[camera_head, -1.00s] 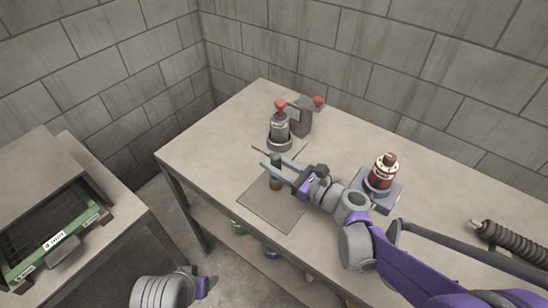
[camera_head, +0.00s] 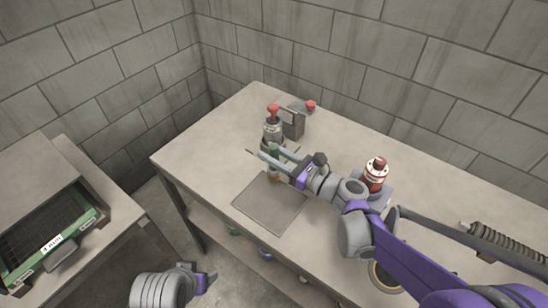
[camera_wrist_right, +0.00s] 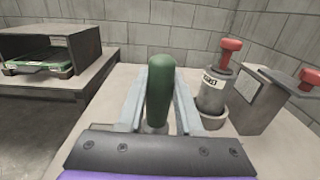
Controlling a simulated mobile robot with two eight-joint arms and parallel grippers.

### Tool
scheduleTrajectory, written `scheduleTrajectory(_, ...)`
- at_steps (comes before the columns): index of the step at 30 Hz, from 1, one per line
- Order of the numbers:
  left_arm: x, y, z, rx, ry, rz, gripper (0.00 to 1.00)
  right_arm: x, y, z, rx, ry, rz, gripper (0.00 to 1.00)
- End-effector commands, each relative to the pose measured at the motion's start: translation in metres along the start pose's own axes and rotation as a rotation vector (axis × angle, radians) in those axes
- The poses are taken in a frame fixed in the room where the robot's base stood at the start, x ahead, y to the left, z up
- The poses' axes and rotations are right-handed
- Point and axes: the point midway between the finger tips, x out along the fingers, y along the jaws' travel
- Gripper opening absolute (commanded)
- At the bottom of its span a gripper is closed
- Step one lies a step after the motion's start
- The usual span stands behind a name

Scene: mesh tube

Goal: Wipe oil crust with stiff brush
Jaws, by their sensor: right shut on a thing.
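The brush has a dark green handle (camera_head: 273,150) and a tan lower end (camera_head: 272,178). My right gripper (camera_head: 268,159) is shut on it and holds it upright at the back edge of a flat grey plate (camera_head: 268,206) on the table. The green handle (camera_wrist_right: 160,92) also shows between the fingers in the right wrist view. I cannot tell whether the bristles touch the surface. I cannot make out any oil crust. My left gripper (camera_head: 206,281) is at the bottom left, away from the table; its jaws are too small to read.
A grey bottle with a red top (camera_head: 273,127) stands in a round holder behind the brush, next to a grey box (camera_head: 293,122). A red bottle (camera_head: 375,174) stands right of my right wrist. A dark coil (camera_head: 505,245) lies far right. The table's left part is clear.

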Motion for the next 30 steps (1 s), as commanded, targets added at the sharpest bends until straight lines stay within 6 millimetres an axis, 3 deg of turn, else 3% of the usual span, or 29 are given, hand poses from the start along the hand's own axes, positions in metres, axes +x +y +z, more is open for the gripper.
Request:
scheduleTrajectory(15,-0.031,0.0,-0.016,0.0,0.011,0.0,0.69,0.01,-0.004,0.045,0.0,-0.001,0.003,0.0)
scheduleTrajectory(30,-0.031,0.0,-0.016,0.0,0.011,0.0,0.69,0.011,-0.004,0.046,0.0,0.0,0.003,0.0)
